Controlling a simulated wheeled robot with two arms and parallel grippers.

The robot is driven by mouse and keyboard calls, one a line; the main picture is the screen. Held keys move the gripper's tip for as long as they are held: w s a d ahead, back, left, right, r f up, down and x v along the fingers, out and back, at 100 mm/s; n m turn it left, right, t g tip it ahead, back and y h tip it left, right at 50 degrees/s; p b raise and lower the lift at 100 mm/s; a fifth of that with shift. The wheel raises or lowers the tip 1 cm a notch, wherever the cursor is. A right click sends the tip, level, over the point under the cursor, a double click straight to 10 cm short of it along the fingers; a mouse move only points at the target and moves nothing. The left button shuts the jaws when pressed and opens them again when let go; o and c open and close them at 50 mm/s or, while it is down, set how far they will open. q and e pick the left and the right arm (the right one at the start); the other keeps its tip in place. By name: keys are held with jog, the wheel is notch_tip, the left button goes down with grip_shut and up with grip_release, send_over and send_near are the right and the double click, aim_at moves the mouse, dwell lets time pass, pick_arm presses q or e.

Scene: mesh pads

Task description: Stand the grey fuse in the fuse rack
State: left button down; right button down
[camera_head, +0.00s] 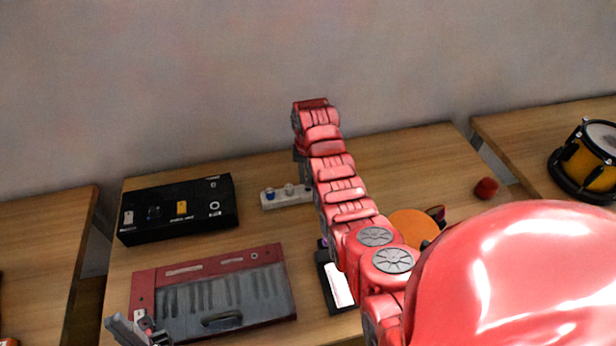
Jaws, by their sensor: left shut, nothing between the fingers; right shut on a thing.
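A long white block (285,197), which looks like the fuse rack, lies at the back middle of the table. A blue piece and pale grey pieces stand on it, and its right end is hidden behind my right arm. My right arm reaches up across the middle to the back, its wrist beyond the block. Its fingers and whatever they hold are hidden behind the forearm. I cannot pick out the grey fuse for certain. My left gripper (136,328) is shut and empty at the bottom left, by the front left corner of a red keyboard.
A black box (205,216) with coloured parts stands at the back left. The red keyboard (272,255) lies in front of it. A black device (338,288) with a white face and an orange disc (414,228) lie near my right arm. A red ball (486,188) is at right.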

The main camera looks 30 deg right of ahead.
aim_at(308, 177)
jog(key=shift+f+b, duration=0.9)
jog(key=shift+f, duration=0.6)
jog(key=c, duration=0.5)
grip_release()
jog(key=shift+r, duration=0.1)
jog(key=shift+r, duration=0.1)
jog(key=shift+r, duration=0.25)
notch_tip(308, 177, up, 2)
jog(key=shift+r+b, duration=0.15)
jog(key=shift+b, duration=0.4)
notch_tip(308, 177, up, 14)
jog(key=p, duration=1.3)
jog(key=shift+r, duration=0.2)
